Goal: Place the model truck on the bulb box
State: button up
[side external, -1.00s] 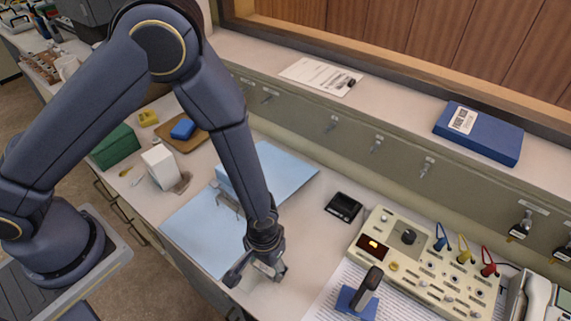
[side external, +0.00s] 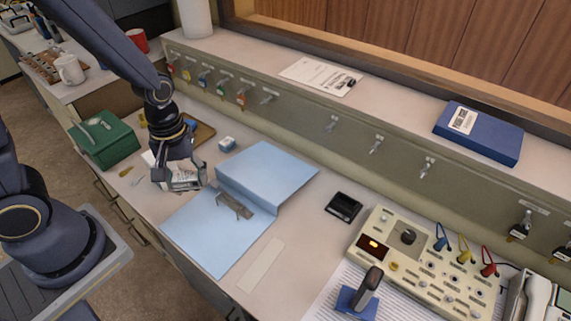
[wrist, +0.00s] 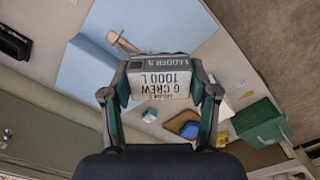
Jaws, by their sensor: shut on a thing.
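My gripper (side external: 180,180) is shut on a white and grey block lettered "LADDER 5", "6 CREW" and "1000 L", which I take to be the model truck (wrist: 160,80). In the wrist view, my gripper (wrist: 160,93) has one finger on each side of it. In the side view, the truck is low between the fingers. A white box (side external: 148,158), which seems to be the bulb box, shows only in part behind my gripper. I cannot tell whether the truck touches it.
A green box (side external: 105,140) stands to the left. A brown tray (side external: 204,133) and a small blue-and-white box (side external: 227,144) are behind. A blue folder-like sheet (side external: 265,170) bears a grey-brown piece (side external: 235,206). A pale strip (side external: 262,265) lies on bare counter.

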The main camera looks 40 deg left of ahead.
jog(key=s+a+r+n, duration=0.3)
jog(key=s+a+n, duration=0.15)
jog(key=a, duration=0.35)
jog(key=s+a+r+n, duration=0.3)
jog(key=a+n, duration=0.2)
jog(key=a, duration=0.3)
send_over(148, 158)
jog(key=w, duration=0.2)
jog(key=f, duration=0.9)
jog(key=shift+w+d+f, duration=0.1)
jog(key=shift+d+f, duration=0.15)
jog(key=shift+d, duration=0.15)
jog(key=shift+w+f, duration=0.1)
jog(key=shift+f, duration=1.5)
jog(key=shift+f, duration=0.1)
jog(key=o, duration=1.1)
jog(key=shift+o, duration=0.2)
